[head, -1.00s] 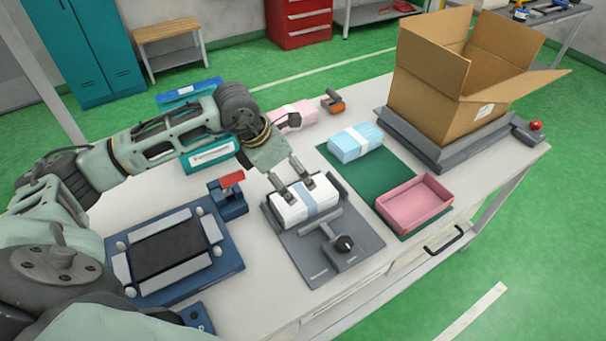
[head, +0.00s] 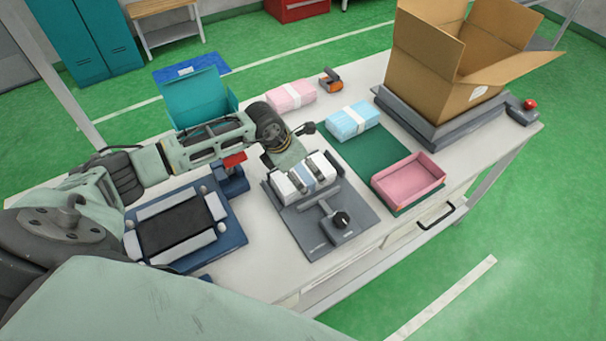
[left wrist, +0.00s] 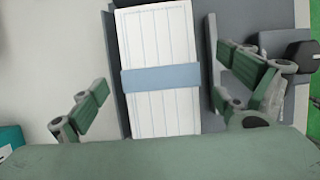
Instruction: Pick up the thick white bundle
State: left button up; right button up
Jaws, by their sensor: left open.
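The thick white bundle (head: 290,187) has a pale blue band round its middle. It lies in a grey fixture (head: 354,215) with a black knob, on the white table. My left gripper (head: 312,179) is open and low over the bundle. In the left wrist view the bundle (left wrist: 155,40) lies lengthwise between the two spread fingers of my left gripper (left wrist: 165,78). One finger is on each side, and a gap shows on the left. Part of the bundle is hidden by my gripper in the head view. My right gripper is not in view.
A light blue bundle (head: 352,120) lies on a green mat (head: 378,150) with a pink tray (head: 408,184). A pink bundle (head: 291,95) lies behind. A large open carton (head: 425,75) stands at the back right. A blue fixture (head: 235,243) with a dark pad is at left.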

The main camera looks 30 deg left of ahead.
pick_arm(q)
jog(key=shift+w+d+f, duration=0.15)
jog(key=shift+w+f, duration=0.05)
jog(key=shift+f, duration=0.4)
jog(key=shift+c, duration=0.6)
jog(key=c, duration=1.1)
jog(key=shift+r, duration=0.1)
jog(key=shift+c, duration=0.4)
jog(key=shift+r, duration=0.1)
